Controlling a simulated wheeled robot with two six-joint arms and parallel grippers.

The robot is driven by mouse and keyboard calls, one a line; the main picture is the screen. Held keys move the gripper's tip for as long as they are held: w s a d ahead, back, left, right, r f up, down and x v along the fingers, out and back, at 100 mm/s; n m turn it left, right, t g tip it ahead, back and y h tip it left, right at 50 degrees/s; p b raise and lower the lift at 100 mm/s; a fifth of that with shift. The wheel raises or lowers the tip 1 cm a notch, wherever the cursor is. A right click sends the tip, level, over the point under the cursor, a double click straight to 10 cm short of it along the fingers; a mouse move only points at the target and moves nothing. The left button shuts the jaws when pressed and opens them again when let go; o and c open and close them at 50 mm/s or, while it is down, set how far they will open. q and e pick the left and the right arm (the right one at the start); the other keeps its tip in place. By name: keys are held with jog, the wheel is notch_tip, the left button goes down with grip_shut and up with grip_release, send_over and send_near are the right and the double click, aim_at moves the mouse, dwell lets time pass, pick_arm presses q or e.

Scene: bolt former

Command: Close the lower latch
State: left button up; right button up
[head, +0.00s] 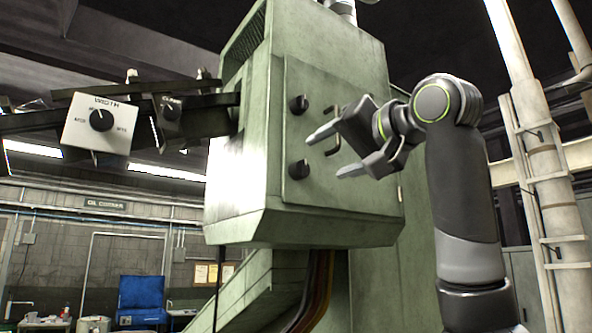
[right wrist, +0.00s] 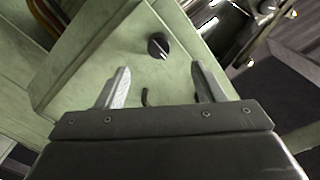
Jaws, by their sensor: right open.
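A green cabinet door (head: 325,95) carries two round black knob latches, an upper latch (head: 299,104) and a lower latch (head: 299,169), with a bent handle (head: 332,130) to their right. My right gripper (head: 325,155) is open and empty in front of the door, its fingertips close to the lower latch in the picture. In the right wrist view, one black latch (right wrist: 158,46), apparently the lower one, lies ahead between the spread fingers (right wrist: 160,72), apart from them. A pale line marks its face. The handle shows only partly there (right wrist: 145,97). My left gripper is out of view.
A white control box with a dial (head: 100,122) hangs on dark rails at the left. Cables (head: 318,285) run below the cabinet.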

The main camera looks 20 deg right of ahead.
aim_at(306, 168)
jog(key=p+x, duration=0.4)
jog(key=x, duration=0.4)
jog(key=shift+w+r+p, duration=0.1)
jog(key=shift+w+p, duration=0.1)
jog(key=shift+p, duration=0.1)
jog(key=shift+f+m+b, duration=0.35)
jog(key=shift+m+b, duration=0.15)
jog(key=shift+b, duration=0.15)
jog(key=shift+s+m+b, duration=0.25)
jog(key=shift+m+b, duration=0.05)
jog(key=shift+m, duration=2)
jog(key=shift+w+f+m+b, duration=0.1)
jog(key=shift+m+b, duration=0.85)
jog(key=shift+m, duration=0.15)
jog(key=shift+r+m+b, duration=0.2)
jog(key=shift+m+b, duration=0.35)
jog(key=shift+m, duration=1.05)
